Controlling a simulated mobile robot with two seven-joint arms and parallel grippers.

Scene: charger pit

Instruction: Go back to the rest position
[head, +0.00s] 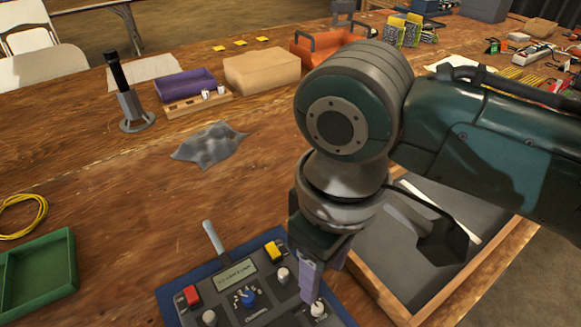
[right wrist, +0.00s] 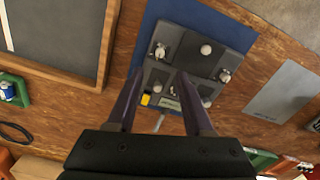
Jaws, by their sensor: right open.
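My right gripper (head: 310,278) points down over the right part of a dark grey charger box (head: 232,293). In the right wrist view the two purple fingers (right wrist: 163,85) stand apart with nothing held between them; the charger box (right wrist: 185,62) lies beyond their tips. The box sits on a blue mat (head: 172,296). It has a small display, a red block (head: 191,294), a yellow block (head: 275,250), a blue knob (head: 248,298) and several pale round-topped parts. A light lever (head: 213,238) rises at its back. My gripper and forearm hide part of the box. My left gripper does not show.
A wood-framed dark tray (head: 374,285) lies right of the box, partly under my arm. A green tray (head: 40,275) and yellow cable (head: 22,215) are at left. Wood between is clear.

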